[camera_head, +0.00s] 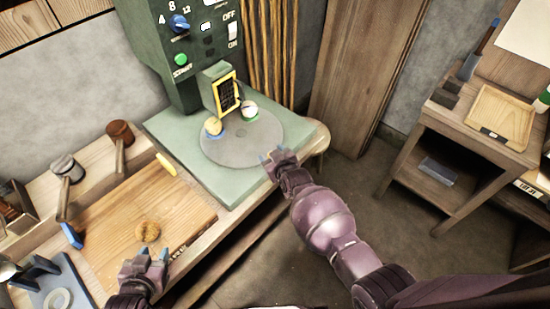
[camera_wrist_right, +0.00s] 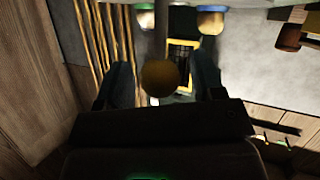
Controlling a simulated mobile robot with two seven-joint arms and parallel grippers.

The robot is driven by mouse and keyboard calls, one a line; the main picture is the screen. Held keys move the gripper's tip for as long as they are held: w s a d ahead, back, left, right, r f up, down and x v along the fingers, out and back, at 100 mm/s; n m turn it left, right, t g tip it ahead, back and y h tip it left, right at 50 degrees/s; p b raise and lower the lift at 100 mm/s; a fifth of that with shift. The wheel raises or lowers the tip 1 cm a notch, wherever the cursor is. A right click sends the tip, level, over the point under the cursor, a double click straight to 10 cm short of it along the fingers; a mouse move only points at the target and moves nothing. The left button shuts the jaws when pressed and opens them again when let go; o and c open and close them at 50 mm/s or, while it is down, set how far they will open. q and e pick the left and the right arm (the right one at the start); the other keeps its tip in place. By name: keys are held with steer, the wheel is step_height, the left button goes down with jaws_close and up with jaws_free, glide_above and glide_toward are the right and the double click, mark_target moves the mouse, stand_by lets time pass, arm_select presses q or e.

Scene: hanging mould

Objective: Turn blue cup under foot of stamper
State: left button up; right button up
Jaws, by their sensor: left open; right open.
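The blue cup (camera_head: 214,129) stands on the left of the round grey turntable (camera_head: 240,150), filled with something yellowish. A green cup (camera_head: 249,112) stands to its right, nearer the yellow-framed foot (camera_head: 226,93) of the green stamper (camera_head: 172,55). My right gripper (camera_head: 277,159) is open at the turntable's right front edge, apart from both cups. In the wrist view a round brownish knob (camera_wrist_right: 160,78) appears between its open fingers; contact cannot be told. The blue cup (camera_wrist_right: 212,17) shows at the top there. My left gripper (camera_head: 146,262) is open and empty over the bench's front.
Two mallets, one brown-headed (camera_head: 120,131), lie at the left. A side table with a wooden tray (camera_head: 500,118) stands right, with open floor between.

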steer(key=p+v, duration=0.1)
steer(key=v, duration=0.9)
steer(key=shift+s, duration=0.35)
steer(key=shift+d+r, duration=0.1)
steer(key=shift+d, duration=0.05)
steer(key=shift+c, duration=0.2)
